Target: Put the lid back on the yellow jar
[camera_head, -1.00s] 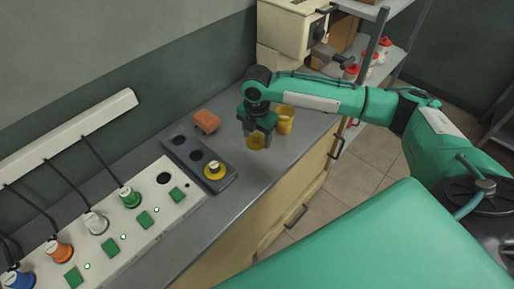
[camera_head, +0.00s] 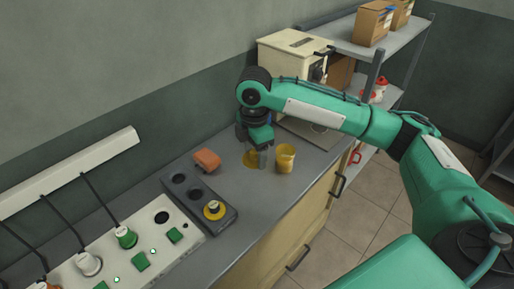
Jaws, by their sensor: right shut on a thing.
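The yellow jar (camera_head: 285,158) stands upright and open-topped on the grey counter. My right gripper (camera_head: 264,157) is just left of the jar, pointing down. It is shut on a flat yellow lid (camera_head: 250,158), which is partly hidden by the fingers. The lid is beside the jar and apart from it; its exact height above the counter is hard to tell. My left gripper is not in view.
An orange-brown block (camera_head: 206,160) lies left of the lid. A dark holder (camera_head: 188,190) carries a yellow plug-like piece (camera_head: 213,210). A white panel (camera_head: 128,248) with cables is at the lower left. A beige machine (camera_head: 290,60) stands behind. Bare counter lies in front of the jar.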

